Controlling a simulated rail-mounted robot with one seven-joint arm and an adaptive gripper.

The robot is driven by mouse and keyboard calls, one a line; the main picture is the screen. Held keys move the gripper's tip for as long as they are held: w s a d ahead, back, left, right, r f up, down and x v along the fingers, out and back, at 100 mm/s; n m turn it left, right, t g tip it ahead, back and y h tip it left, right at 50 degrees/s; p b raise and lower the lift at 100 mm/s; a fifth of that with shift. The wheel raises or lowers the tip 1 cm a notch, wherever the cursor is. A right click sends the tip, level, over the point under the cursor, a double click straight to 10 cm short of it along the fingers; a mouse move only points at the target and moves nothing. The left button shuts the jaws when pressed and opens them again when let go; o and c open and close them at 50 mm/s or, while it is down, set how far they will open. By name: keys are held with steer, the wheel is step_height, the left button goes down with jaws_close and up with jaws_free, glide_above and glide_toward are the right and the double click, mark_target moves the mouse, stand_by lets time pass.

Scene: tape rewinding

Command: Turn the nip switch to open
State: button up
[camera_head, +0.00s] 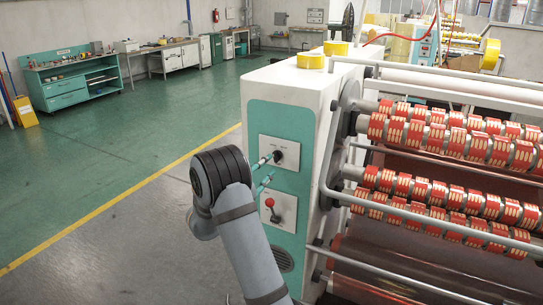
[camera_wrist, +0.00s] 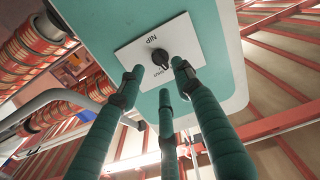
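The nip switch is a small black rotary knob (camera_head: 279,156) on a white square plate on the teal front of the machine. In the wrist view the knob (camera_wrist: 160,57) shows close up, with the plate's "NIP" label upside down; other small lettering is partly covered and I cannot read which position the knob points to. My gripper (camera_wrist: 158,77) has several slim teal fingers spread apart, with empty space between them. Their tips lie around and just short of the knob, with no clear contact. In the head view my gripper (camera_head: 266,170) is at the plate's left side.
A red-ball lever (camera_head: 270,203) on a second plate sits just below my gripper. Rollers with red tape rolls (camera_head: 440,140) and grey rails fill the right side. Yellow rolls (camera_head: 311,61) lie on top of the machine. Open green floor (camera_head: 130,125) extends to the left.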

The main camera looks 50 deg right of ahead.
mark_target(275, 158)
steer(key=d, duration=0.1)
steer(key=d+p, duration=0.1)
steer(key=d, duration=0.1)
steer(key=d+p, duration=0.1)
steer(key=shift+w+d+r, duration=0.1)
steer(key=shift+d+r, duration=0.15)
steer(key=shift+w+d+f, duration=0.2)
steer(key=shift+w+d, duration=0.05)
steer(key=shift+d, duration=0.4)
steer(key=c, duration=0.3)
jaws_close()
